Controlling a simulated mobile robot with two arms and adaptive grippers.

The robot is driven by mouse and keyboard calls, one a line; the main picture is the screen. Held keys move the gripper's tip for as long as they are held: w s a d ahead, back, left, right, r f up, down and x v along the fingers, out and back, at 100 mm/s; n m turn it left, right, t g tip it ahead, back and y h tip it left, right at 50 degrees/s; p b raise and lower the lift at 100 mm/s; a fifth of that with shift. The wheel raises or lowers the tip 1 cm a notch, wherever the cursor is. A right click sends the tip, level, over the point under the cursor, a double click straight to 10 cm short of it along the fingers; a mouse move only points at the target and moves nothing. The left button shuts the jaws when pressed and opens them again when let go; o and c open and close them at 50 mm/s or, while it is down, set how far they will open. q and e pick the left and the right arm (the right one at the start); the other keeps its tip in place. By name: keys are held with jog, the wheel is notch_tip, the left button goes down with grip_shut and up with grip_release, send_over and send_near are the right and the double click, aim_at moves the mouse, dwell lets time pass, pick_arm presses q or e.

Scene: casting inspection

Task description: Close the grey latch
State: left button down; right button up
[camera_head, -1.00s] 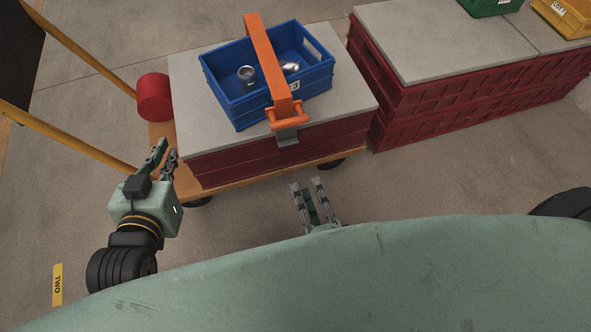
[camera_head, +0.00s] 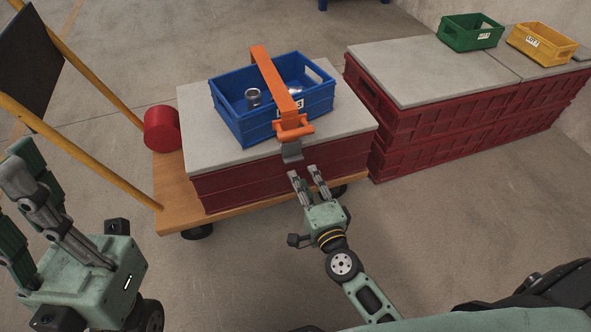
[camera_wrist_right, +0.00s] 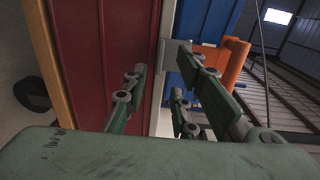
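The grey latch (camera_head: 292,151) hangs at the front edge of the slab, just below the orange handle end of the orange strap (camera_head: 277,80). The strap lies across the blue crate (camera_head: 238,128), which holds metal castings (camera_head: 253,96). My right gripper (camera_head: 309,174) is open and empty, just in front of and below the latch. In the right wrist view its spread fingers (camera_wrist_right: 160,95) point towards the grey latch (camera_wrist_right: 163,56) and the orange handle (camera_wrist_right: 233,62). My left gripper (camera_head: 40,210) is open and empty at the left, away from the latch.
The blue crate stands on a grey slab (camera_head: 200,149) over red crates (camera_head: 240,185) on a wooden cart (camera_head: 175,210). A red cylinder (camera_head: 161,129) lies on the cart. Green (camera_head: 470,32) and yellow (camera_head: 541,43) bins stand on the right stack. Floor in front is clear.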

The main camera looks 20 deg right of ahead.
aim_at(293, 152)
jog(key=w, duration=0.6)
jog(key=shift+w+a+f+b, duration=0.15)
jog(key=shift+w+b, duration=0.05)
jog(key=shift+b, duration=0.1)
grip_shut()
